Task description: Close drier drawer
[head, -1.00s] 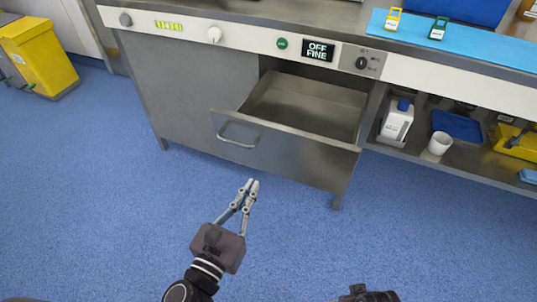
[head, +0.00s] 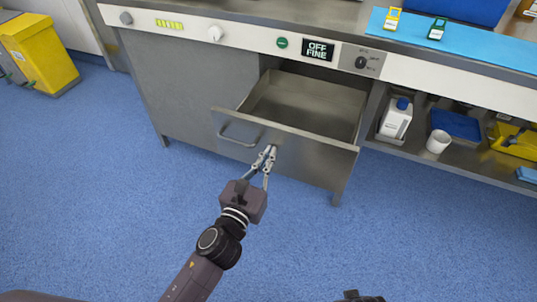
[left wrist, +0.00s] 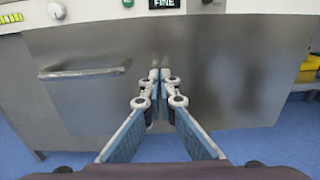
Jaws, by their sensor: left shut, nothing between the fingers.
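The drier drawer (head: 310,150) stands pulled out and open, and its inside looks empty. Its metal front with a bar handle (head: 238,134) faces me; the handle also shows in the left wrist view (left wrist: 82,72). My left gripper (head: 270,150) is shut and empty. Its fingertips are in front of the drawer front, right of the handle. In the left wrist view the fingertips (left wrist: 160,76) point straight at the metal front; I cannot tell whether they touch it. Only a small dark part of my right arm shows at the bottom edge, and its gripper is out of view.
The control panel above the drawer carries a display (head: 318,50) reading "OFF FINE". The shelf at right holds a white bottle (head: 396,118), a white cup (head: 438,142) and a blue tray (head: 456,124). A yellow bin (head: 40,52) stands far left. The blue floor in front is clear.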

